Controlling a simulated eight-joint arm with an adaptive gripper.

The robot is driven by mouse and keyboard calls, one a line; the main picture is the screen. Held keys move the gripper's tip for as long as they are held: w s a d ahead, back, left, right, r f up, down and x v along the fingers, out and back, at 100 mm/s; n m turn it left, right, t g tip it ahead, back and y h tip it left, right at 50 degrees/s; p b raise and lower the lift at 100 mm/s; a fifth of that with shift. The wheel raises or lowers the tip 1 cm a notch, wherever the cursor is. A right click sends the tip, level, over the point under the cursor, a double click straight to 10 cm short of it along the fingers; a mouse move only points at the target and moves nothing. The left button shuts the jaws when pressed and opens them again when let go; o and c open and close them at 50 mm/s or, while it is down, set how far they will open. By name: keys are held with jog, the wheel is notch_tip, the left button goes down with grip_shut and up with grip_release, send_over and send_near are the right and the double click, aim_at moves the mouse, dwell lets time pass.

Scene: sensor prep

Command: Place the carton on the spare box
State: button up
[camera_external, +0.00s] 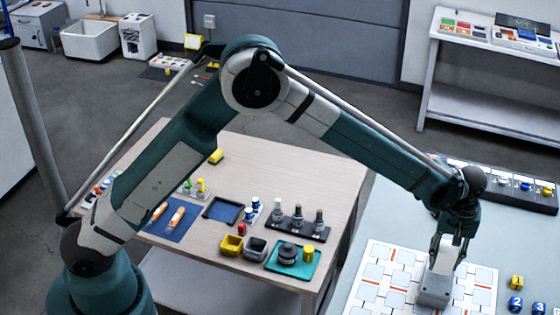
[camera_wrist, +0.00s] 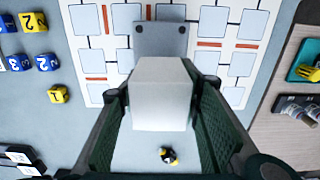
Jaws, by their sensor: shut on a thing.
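My gripper (camera_wrist: 160,125) is shut on a plain pale grey-white carton (camera_wrist: 162,95), with one dark green finger pad on each side of it. In the external view my gripper (camera_external: 445,254) points down at the right, over the patterned board. A grey block with two dark dots (camera_wrist: 160,40) lies just beyond the carton in the wrist view, partly hidden by it. It may be the spare box. A grey block (camera_external: 434,291) also shows under my gripper in the external view. I cannot tell whether the carton touches it.
The white board (camera_external: 375,275) has grey squares and orange bars. Yellow and blue number cubes (camera_external: 516,302) lie to its right. A small yellow-black object (camera_wrist: 168,156) lies on the table. A black rack (camera_external: 500,184) stands behind. The wooden table (camera_external: 190,240) at left holds trays and bottles.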

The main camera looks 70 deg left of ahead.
aim_at(449, 247)
jog(key=shift+f, duration=1.8)
jog(key=shift+f, duration=0.15)
jog(key=o, duration=0.9)
notch_tip(449, 247, up, 12)
jog(key=shift+r, duration=0.2)
